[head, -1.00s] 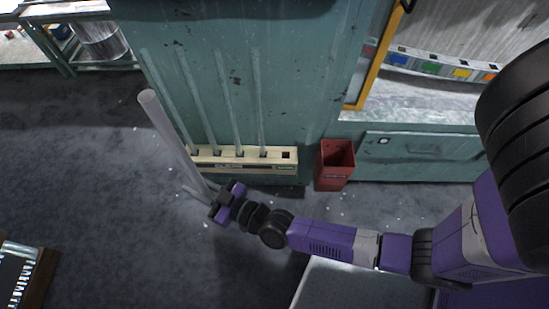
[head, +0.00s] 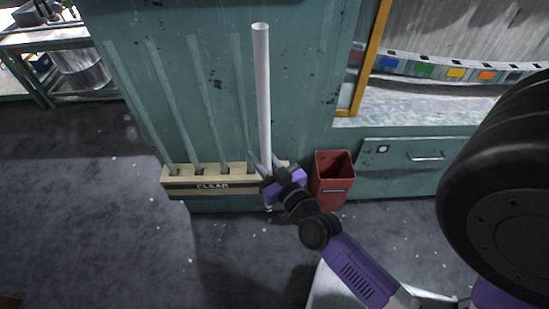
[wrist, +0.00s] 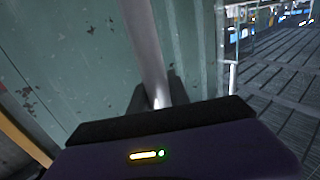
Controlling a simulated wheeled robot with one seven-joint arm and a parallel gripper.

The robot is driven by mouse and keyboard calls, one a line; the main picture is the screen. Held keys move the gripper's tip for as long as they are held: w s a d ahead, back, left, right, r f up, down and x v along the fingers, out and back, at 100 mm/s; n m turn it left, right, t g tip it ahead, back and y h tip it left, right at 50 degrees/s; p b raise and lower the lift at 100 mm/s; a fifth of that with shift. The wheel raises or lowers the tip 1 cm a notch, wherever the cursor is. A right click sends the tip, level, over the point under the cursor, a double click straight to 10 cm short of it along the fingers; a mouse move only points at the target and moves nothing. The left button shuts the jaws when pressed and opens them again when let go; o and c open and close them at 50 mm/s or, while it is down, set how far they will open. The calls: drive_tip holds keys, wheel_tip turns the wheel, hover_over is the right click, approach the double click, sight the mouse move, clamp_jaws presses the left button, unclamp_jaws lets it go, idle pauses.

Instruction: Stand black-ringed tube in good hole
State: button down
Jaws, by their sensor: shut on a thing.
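A long pale glass tube (head: 262,90) stands nearly upright in my gripper (head: 264,172), which is shut on its lower part. In the wrist view the tube (wrist: 147,50) runs up between the dark fingers (wrist: 157,95). I cannot make out a black ring on it. The cream rack (head: 180,187), labelled CLEAR, is at the foot of the teal cabinet, with several thin clear tubes (head: 160,105) standing in its left holes. My gripper is at the rack's right end and hides its last hole. I cannot tell whether the held tube's foot is in front of or over the rack.
A red open bin (head: 332,180) stands just right of the rack, close to my gripper. The teal cabinet (head: 300,80) is behind the tube, and a drawer (head: 415,158) is at right. Grey floor (head: 90,200) at left is clear.

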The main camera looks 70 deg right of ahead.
drive_tip(key=s+d, duration=0.1)
drive_tip(key=s+d+m+g+h, duration=0.1)
drive_tip(key=s, duration=0.1)
drive_tip(key=shift+s+d+r, duration=0.1)
drive_tip(key=shift+r, duration=0.05)
idle(0.3)
drive_tip(key=shift+w+d+b, duration=1.45)
drive_tip(key=shift+w+d, duration=0.1)
drive_tip(key=shift+d, duration=2.15)
drive_tip(key=shift+w+d+b, duration=1.45)
drive_tip(key=shift+w+d, duration=0.05)
drive_tip(key=shift+d, duration=2.15)
wheel_tip(320, 180, down, 9)
drive_tip(key=b, duration=0.8)
drive_tip(key=shift+b, duration=0.3)
drive_tip(key=c, duration=1.1)
unclamp_jaws()
drive_tip(key=shift+c, duration=0.2)
